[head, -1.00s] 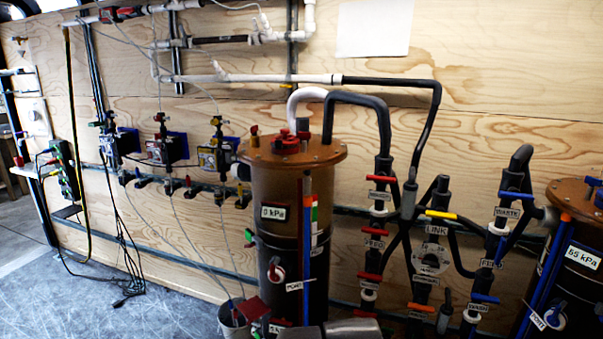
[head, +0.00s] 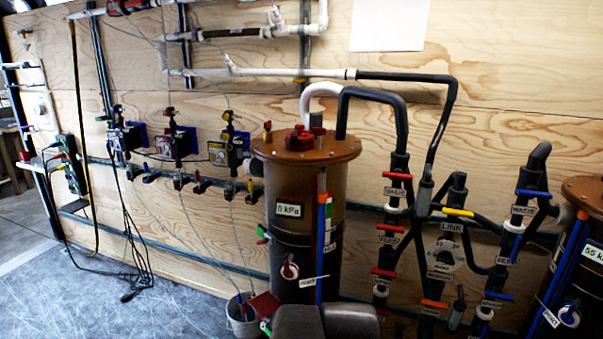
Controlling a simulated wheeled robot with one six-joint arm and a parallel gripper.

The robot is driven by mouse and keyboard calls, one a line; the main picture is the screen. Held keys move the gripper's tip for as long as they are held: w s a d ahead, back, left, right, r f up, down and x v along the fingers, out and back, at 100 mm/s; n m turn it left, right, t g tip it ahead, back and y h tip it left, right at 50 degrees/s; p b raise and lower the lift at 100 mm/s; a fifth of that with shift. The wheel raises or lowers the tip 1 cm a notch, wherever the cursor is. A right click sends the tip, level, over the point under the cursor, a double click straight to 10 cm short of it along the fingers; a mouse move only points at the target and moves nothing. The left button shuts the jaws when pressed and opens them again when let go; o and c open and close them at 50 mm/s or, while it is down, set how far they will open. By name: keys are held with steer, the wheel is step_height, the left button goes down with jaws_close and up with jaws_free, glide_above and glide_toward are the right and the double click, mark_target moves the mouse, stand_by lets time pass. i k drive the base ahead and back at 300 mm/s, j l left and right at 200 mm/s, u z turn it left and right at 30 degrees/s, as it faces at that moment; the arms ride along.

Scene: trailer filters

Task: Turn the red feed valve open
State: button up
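The red feed valve (head: 391,228) is a red lever on the dark vertical pipe right of the left brown tank. Its lever lies roughly level, across the pipe. A small white tag (head: 387,240) that appears to read FEED hangs just below it. Another red lever (head: 397,176) sits above it on the same pipe, and one more red lever (head: 384,273) sits below. Grey rounded parts of my arm show at the bottom edge, below and left of the valve. My gripper's fingers are not visible, and nothing is seen touching the valve.
The brown tank (head: 308,190) with a gauge tag stands left of the valve. A yellow lever (head: 457,212) and blue levers (head: 533,193) crowd the pipes to the right. A grey bucket (head: 243,326) stands at the tank's foot. Open floor (head: 60,290) lies at the left.

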mark_target(391, 227)
steer(key=i+l+u, duration=0.15)
steer(key=l, duration=0.3)
steer(key=l+u, duration=0.15)
steer(key=l, duration=0.3)
steer(key=i+l+u, duration=0.15)
steer(key=l, duration=0.3)
